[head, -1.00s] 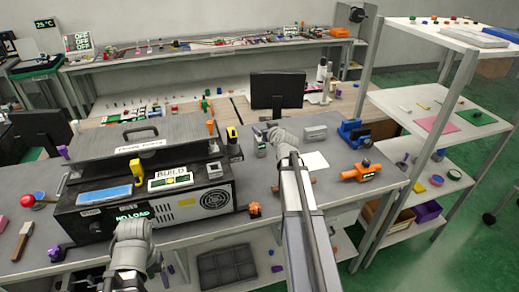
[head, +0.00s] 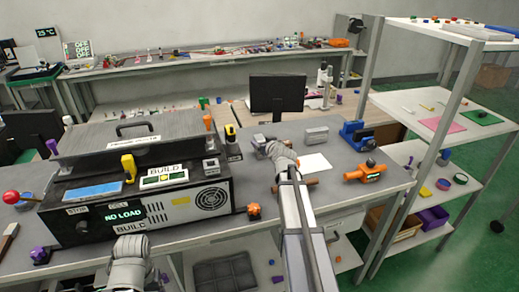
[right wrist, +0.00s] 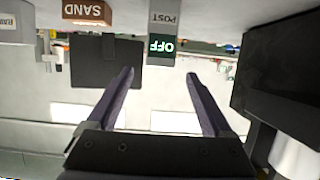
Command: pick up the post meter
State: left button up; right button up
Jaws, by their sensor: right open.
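The post meter (right wrist: 166,36) is a small grey block with a "POST" label and a lit green "OFF" display. It shows upside down in the right wrist view, ahead of my right gripper (right wrist: 160,76) and in line with the gap between its fingers. The fingers are open and empty, apart from the meter. In the head view my right gripper (head: 264,143) reaches over the bench, right of the black machine; the meter is mostly hidden there. My left wrist shows at the bottom of the head view, in front of the machine; its fingers are hidden.
The black machine (head: 150,213) with "NO LOAD" stands to the left. A brown "SAND" block (right wrist: 88,11) is near the meter. A monitor (head: 276,94) stands behind. A grey box (head: 316,135), a blue vise (head: 355,133) and an orange tool (head: 365,172) lie to the right.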

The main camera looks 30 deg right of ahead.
aim_at(260, 139)
jog(key=shift+b+x, duration=0.95)
jog(key=shift+x, duration=2.4)
jog(key=shift+r, duration=0.1)
jog(key=shift+s, duration=0.1)
grip_shut()
